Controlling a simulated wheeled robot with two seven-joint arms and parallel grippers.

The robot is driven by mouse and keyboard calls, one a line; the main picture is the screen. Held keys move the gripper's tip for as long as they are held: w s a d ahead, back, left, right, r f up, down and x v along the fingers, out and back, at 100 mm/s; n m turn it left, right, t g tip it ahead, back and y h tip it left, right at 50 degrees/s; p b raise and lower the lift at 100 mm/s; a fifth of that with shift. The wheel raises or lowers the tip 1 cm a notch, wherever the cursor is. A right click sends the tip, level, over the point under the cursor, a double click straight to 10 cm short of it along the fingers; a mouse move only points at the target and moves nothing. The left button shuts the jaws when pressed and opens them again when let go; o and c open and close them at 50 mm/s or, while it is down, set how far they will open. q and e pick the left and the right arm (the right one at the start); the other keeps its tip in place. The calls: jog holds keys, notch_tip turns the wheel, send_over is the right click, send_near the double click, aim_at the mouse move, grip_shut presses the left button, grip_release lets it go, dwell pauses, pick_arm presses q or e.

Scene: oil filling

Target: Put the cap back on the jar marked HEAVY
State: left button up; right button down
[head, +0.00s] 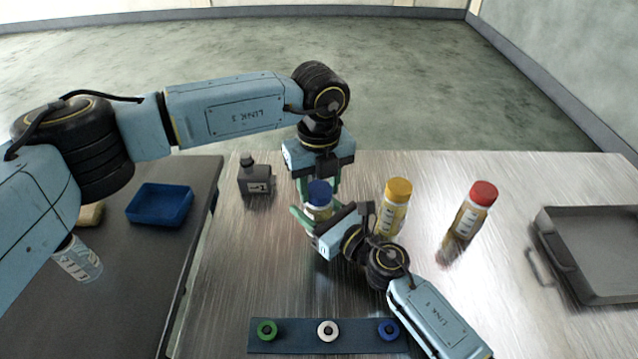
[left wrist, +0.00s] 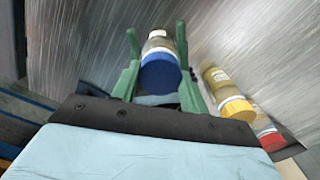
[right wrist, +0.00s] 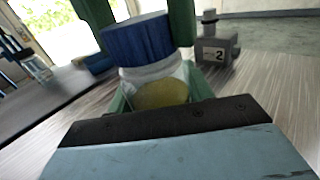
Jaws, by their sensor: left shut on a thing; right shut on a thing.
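A clear jar with yellow oil (right wrist: 160,92) stands upright on the metal table, and my right gripper (head: 306,223) is shut around its body. A blue cap (head: 319,190) is at the jar's mouth, also seen in the right wrist view (right wrist: 138,40) and the left wrist view (left wrist: 160,72). My left gripper (left wrist: 158,62) comes from above, its green fingers shut on the cap's sides. The cap looks level and touching the jar; whether it is seated I cannot tell. The word on this jar's label is not readable.
A yellow-capped jar (head: 394,212) and a red-capped jar (head: 474,209) stand to the right. A grey tray (head: 600,217) lies far right. A strip with colored rings (head: 358,331) lies in front. The left table holds a blue tray (head: 160,205) and clear jar (head: 77,260).

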pick_arm(q)
jog(key=m, duration=0.9)
jog(key=shift+m, duration=0.3)
jog(key=m, duration=0.5)
jog(key=shift+m, duration=0.3)
jog(key=m, duration=0.3)
jog(key=shift+m, duration=0.4)
jog(key=m, duration=0.5)
jog(key=shift+m, duration=0.3)
jog(key=m, duration=0.3)
jog(key=shift+m, duration=0.4)
jog(key=m, duration=0.5)
jog(key=shift+m, duration=0.3)
jog(key=m, duration=0.5)
jog(key=shift+f, duration=0.1)
jog(key=o, duration=1.1)
